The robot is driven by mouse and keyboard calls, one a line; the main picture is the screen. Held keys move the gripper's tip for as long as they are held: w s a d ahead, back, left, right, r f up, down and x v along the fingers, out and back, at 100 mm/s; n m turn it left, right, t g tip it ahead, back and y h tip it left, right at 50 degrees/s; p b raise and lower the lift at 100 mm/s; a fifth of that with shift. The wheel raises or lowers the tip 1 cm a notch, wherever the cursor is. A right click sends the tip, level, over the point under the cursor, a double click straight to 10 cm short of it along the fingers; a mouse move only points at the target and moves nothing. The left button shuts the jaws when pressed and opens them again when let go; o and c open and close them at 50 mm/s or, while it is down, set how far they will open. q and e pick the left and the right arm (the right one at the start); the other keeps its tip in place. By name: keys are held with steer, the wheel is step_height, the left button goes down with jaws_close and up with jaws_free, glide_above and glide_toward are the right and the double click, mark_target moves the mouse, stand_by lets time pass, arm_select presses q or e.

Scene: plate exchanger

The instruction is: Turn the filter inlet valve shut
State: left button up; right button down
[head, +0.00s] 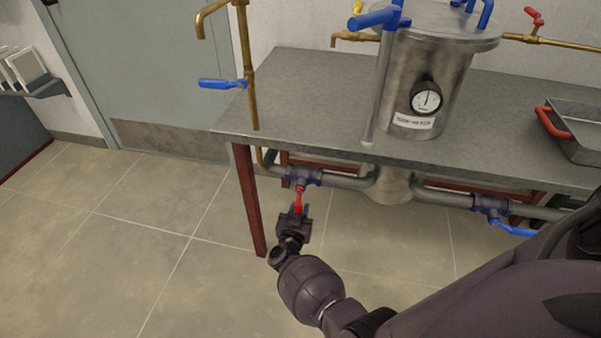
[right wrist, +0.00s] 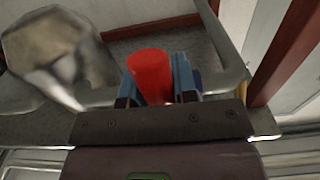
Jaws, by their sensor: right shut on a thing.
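A valve (head: 304,177) with a blue-grey body sits on the grey pipe under the table's front left. Its red lever handle (head: 299,196) points down toward me, across the run of the pipe. My right gripper (head: 298,210) is shut on this red handle. In the right wrist view the red handle (right wrist: 150,75) stands between the blue fingers of my right gripper (right wrist: 154,90). The handle's far end and the valve body are mostly hidden there. My left gripper is not in view.
The metal table (head: 290,100) carries a steel filter vessel (head: 450,70) with a gauge. A blue-handled valve (head: 492,207) is on the lower pipe at right, another (head: 222,84) on the brass pipe at left. A red table leg (head: 249,200) stands close left of my gripper.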

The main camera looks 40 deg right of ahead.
steer(key=shift+a, duration=0.1)
steer(key=c, duration=0.9)
jaws_free()
steer(key=shift+c, duration=0.2)
steer(key=shift+o, duration=0.2)
